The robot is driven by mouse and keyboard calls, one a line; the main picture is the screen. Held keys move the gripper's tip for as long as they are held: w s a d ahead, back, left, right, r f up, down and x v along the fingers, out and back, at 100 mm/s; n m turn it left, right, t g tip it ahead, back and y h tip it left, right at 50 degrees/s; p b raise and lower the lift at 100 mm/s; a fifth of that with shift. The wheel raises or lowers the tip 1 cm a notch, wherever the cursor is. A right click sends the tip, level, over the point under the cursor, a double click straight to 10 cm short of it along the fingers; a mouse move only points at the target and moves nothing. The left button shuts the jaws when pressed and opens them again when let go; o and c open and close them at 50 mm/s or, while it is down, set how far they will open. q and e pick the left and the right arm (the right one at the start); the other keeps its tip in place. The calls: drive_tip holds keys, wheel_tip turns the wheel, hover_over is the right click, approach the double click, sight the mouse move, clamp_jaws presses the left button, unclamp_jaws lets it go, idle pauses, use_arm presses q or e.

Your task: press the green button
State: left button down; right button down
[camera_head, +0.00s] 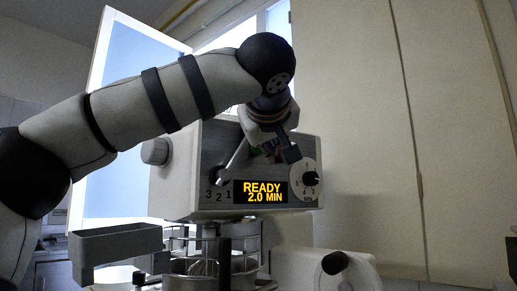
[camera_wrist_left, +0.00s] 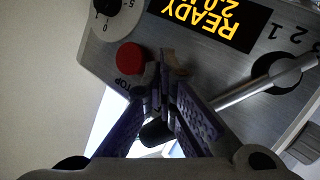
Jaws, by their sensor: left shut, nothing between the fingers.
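The machine's front panel (camera_head: 225,140) faces me with a lit display (camera_head: 260,191) reading READY 2.0 MIN. A small greenish patch (camera_head: 254,150) shows beside my left gripper (camera_head: 279,152) in the head view and may be the green button; most of it is hidden. In the left wrist view, where the panel appears upside down, my left gripper (camera_wrist_left: 167,62) is shut and empty, its tips in front of the panel below the display. No green button shows there. I cannot tell whether the tips touch the panel.
A red button (camera_wrist_left: 130,56) with lettering sits just left of the fingertips in the wrist view. A metal lever (camera_wrist_left: 262,90) is to their right. A dial (camera_head: 309,179) is right of the display. A grey tray (camera_head: 115,241) stands lower left.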

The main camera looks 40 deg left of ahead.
use_arm(q)
drive_tip(key=shift+a, duration=0.15)
idle(0.4)
drive_tip(key=shift+w+a, duration=0.15)
drive_tip(key=shift+a, duration=0.1)
drive_tip(key=shift+w+a, duration=0.2)
drive_tip(key=shift+a, duration=0.2)
idle(0.6)
drive_tip(key=shift+d, duration=0.1)
drive_tip(key=shift+s+d, duration=0.35)
drive_tip(key=shift+d, duration=0.35)
drive_tip(key=d, duration=0.1)
drive_tip(key=s+d, duration=0.1)
drive_tip(key=d, duration=0.1)
drive_tip(key=s+d, duration=0.1)
drive_tip(key=shift+d, duration=0.25)
idle(0.8)
